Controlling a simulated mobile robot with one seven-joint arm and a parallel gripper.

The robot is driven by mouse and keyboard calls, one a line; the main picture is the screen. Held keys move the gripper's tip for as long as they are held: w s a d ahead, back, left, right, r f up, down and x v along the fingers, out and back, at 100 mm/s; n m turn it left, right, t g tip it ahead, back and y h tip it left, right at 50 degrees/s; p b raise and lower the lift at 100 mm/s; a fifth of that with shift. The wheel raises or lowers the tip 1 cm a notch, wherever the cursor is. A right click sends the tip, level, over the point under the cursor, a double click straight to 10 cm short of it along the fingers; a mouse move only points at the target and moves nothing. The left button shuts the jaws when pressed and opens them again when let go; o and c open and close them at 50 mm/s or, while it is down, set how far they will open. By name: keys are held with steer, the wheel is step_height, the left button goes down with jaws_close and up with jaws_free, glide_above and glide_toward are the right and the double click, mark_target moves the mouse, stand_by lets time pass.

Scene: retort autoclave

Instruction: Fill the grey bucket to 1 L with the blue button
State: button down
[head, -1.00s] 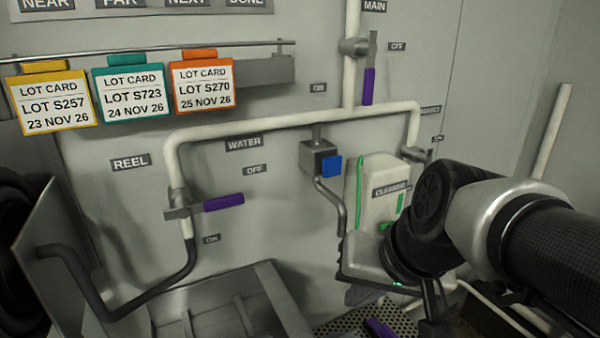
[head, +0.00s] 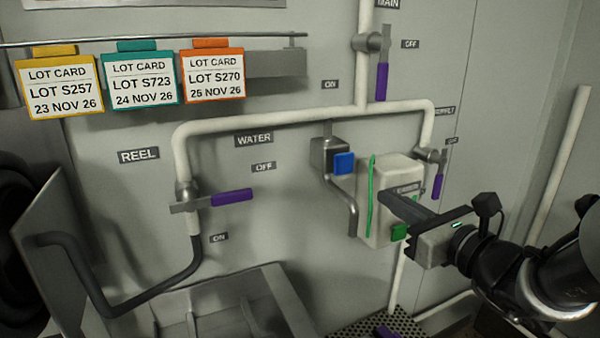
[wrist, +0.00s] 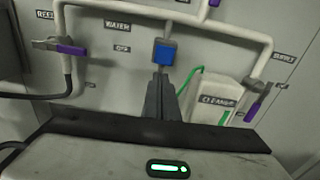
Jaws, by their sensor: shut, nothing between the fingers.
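The blue button (head: 344,163) sits on a small grey valve box on the wall, with a bent metal spout (head: 345,205) below it. My gripper (head: 386,197) is shut and empty. Its fingers reach in front of the cleaner box, to the right of and lower than the blue button. In the wrist view the button (wrist: 164,52) shows just above the closed fingertips (wrist: 161,82); they appear apart from it. I cannot make out the grey bucket in either view.
A cleaner box (head: 385,225) with a green button (head: 399,232) and green hose is close beside my fingers. Purple-handled valves are on the reel (head: 232,197), main (head: 382,80) and right-hand (head: 438,187) pipes. A grey basin (head: 285,300) and perforated grate (head: 410,325) lie below.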

mark_target(345, 166)
steer(key=shift+d+r+m, duration=0.15)
steer(key=shift+d+m, duration=0.25)
steer(key=x, duration=1.4)
steer(key=shift+d+r, duration=0.1)
steer(key=shift+r, duration=0.05)
steer(key=shift+w, duration=0.1)
